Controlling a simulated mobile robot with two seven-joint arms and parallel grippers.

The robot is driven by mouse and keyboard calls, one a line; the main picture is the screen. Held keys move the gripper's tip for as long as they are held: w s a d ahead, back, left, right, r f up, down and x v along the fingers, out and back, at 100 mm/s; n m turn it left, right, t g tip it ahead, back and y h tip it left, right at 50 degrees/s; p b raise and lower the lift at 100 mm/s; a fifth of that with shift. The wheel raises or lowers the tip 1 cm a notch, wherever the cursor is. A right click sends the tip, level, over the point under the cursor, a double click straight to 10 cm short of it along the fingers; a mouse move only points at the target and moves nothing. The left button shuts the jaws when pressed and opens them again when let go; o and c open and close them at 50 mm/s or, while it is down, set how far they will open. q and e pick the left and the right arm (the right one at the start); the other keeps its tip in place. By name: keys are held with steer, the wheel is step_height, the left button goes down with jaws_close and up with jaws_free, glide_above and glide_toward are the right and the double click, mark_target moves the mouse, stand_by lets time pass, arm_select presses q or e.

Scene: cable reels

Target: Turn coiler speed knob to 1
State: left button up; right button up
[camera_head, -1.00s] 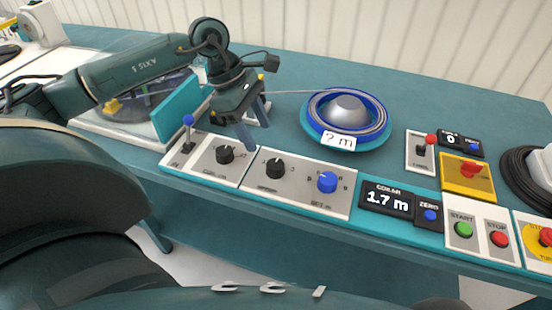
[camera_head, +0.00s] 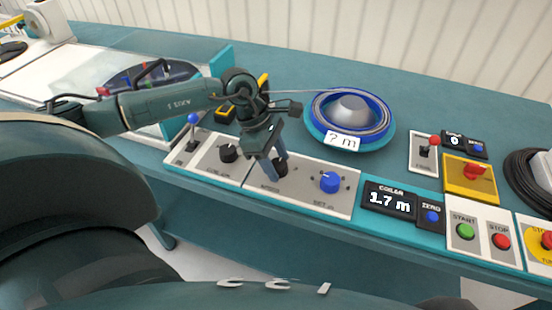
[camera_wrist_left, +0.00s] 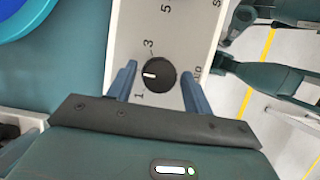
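The black knob with a white pointer line shows in the left wrist view (camera_wrist_left: 160,75) on a pale panel marked 1, 3 and 5. Its pointer faces left in that view, between the 1 and the 3. In the head view this middle black knob (camera_head: 281,168) is partly hidden by my left gripper (camera_head: 275,168). That gripper is open, its fingers on either side of the knob with small gaps, as the left wrist view (camera_wrist_left: 158,72) shows. My right gripper is not in view.
Another black knob (camera_head: 228,153) and a blue-tipped lever (camera_head: 193,130) stand left of my gripper. A blue knob (camera_head: 330,182) stands to its right. The blue reel (camera_head: 350,118) with a "? m" tag lies behind. START (camera_head: 466,231) and STOP (camera_head: 501,241) buttons are further right.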

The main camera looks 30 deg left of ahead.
arm_select(q)
steer(key=c, duration=0.8)
